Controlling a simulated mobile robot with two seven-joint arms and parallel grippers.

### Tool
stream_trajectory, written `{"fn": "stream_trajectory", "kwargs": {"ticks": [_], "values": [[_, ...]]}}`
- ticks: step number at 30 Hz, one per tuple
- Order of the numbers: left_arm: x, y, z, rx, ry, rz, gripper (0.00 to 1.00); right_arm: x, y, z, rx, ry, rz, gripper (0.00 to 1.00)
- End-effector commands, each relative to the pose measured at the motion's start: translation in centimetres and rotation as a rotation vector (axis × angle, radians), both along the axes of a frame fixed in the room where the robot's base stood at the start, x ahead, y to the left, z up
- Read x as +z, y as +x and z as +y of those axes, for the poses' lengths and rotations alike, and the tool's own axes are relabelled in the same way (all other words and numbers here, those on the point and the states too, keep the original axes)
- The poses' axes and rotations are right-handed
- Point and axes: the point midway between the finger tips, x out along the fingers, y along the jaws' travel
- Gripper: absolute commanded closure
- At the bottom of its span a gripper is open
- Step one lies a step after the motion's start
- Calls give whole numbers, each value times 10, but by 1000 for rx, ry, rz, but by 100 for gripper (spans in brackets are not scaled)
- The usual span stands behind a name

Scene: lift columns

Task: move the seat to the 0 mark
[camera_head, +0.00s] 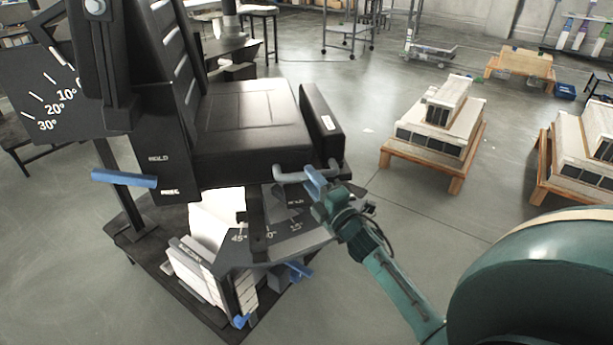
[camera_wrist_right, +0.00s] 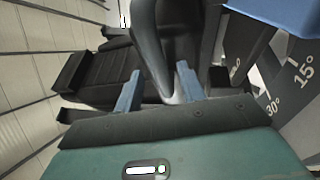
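The black padded seat (camera_head: 252,115) is part of a machine in the left half of the head view; it also shows in the right wrist view (camera_wrist_right: 90,75). A bent grey handle bar (camera_head: 292,176) sticks out at its front edge. My right gripper (camera_head: 316,182) is at this bar. In the wrist view its two blue fingers stand apart, with the grey bar (camera_wrist_right: 160,45) between or just beyond them; a firm grip does not show. A dark scale plate (camera_head: 285,243) below the seat reads 45°, 30° and 15°; I cannot make out its 0 mark. My left gripper is out of view.
A second scale plate (camera_head: 45,95) at upper left reads 10°, 20°, 30°. A blue lever (camera_head: 123,179) sits beside HOLD lettering. White blocks (camera_head: 207,268) lie on the machine's base. Loaded wooden pallets (camera_head: 432,157) stand to the right. Floor between is clear.

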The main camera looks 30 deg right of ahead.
Motion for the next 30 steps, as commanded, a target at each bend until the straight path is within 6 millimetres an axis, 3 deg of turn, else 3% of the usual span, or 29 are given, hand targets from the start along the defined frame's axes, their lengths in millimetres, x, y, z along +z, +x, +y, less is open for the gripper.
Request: {"fn": "stream_trajectory", "kwargs": {"ticks": [6, 17, 30], "values": [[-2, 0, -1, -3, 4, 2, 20, 4, 23, 0, 0, 0, -1, 60], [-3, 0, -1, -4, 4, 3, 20, 4, 27, 1, 1, 1, 1, 61], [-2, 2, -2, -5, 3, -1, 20, 4, 26, 1, 1, 1, 1, 97]]}}
